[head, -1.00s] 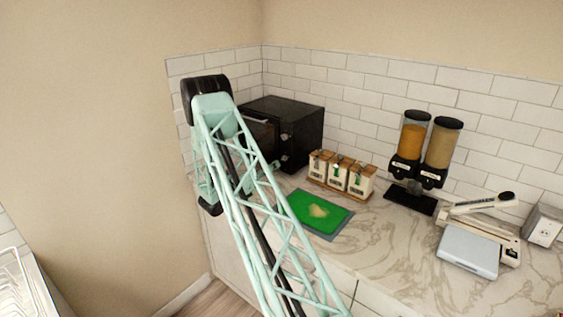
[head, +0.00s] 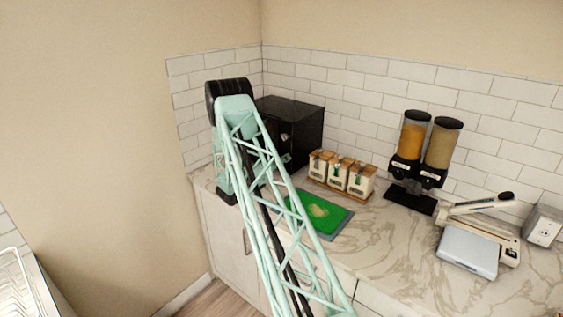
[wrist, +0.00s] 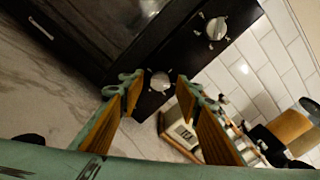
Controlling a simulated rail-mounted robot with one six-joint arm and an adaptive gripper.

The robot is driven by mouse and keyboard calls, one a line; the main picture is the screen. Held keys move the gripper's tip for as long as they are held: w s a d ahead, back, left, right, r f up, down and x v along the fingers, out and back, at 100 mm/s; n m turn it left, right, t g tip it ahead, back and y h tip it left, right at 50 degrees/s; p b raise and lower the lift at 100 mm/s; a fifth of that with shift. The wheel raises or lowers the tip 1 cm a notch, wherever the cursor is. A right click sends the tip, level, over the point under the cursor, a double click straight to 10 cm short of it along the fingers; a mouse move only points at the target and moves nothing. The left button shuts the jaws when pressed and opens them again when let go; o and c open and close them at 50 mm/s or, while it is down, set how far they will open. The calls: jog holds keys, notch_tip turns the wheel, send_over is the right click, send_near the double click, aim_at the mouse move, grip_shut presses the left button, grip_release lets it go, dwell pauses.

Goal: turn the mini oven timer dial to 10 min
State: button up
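The black mini oven (head: 305,120) stands in the counter corner, its left part hidden behind my arm. In the wrist view, its dark front panel carries two silver dials: an upper dial (wrist: 216,28) and a lower dial (wrist: 160,82). I cannot read their markings or tell which is the timer. My gripper (wrist: 157,86) is open, with its two orange-padded fingers pointing toward the panel. The lower dial appears in the gap between the fingertips; contact cannot be seen. The upper dial is beyond the right finger. In the head view my gripper is hidden behind my arm.
White canisters on a wooden tray (head: 335,188) stand right of the oven, and one (wrist: 183,132) shows close to the right finger. A green board (head: 333,214) lies in front. Cereal dispensers (head: 440,145) and a white appliance (head: 470,250) are farther right.

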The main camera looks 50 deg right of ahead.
jog(key=shift+c, duration=0.4)
jog(key=c, duration=0.8)
jog(key=shift+m+b, duration=0.7)
jog(key=shift+b, duration=0.2)
jog(key=o, duration=0.9)
jog(key=shift+a, duration=0.1)
jog(key=shift+w+a, duration=0.15)
jog(key=shift+a, duration=2.8)
jog(key=shift+w+a, duration=0.15)
jog(key=shift+a, duration=2.8)
